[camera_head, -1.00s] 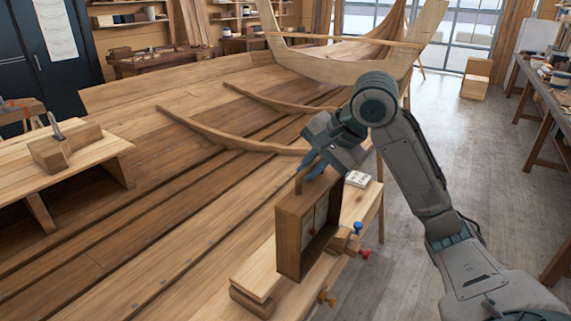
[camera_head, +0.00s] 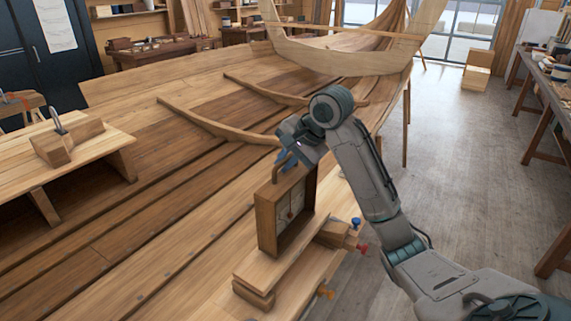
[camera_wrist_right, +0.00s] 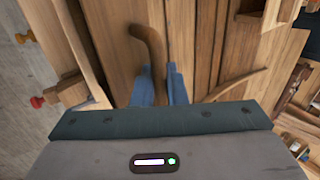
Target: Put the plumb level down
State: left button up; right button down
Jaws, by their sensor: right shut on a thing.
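The plumb level (camera_head: 267,229) is an upright, open-fronted wooden box with a pale inside and a curved handle on top. My right gripper (camera_head: 287,163) is above it, shut on that handle. In the right wrist view the brown handle (camera_wrist_right: 150,50) runs between the blue fingers of my right gripper (camera_wrist_right: 160,92). The level's lower edge is at the plank on the staging (camera_head: 283,277); I cannot tell whether it touches. My left gripper is not in view.
The planked hull (camera_head: 150,190) lies to the left. A bench with a plane-like wooden block (camera_head: 68,143) stands at far left.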

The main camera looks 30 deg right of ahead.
jog(key=shift+f, duration=0.55)
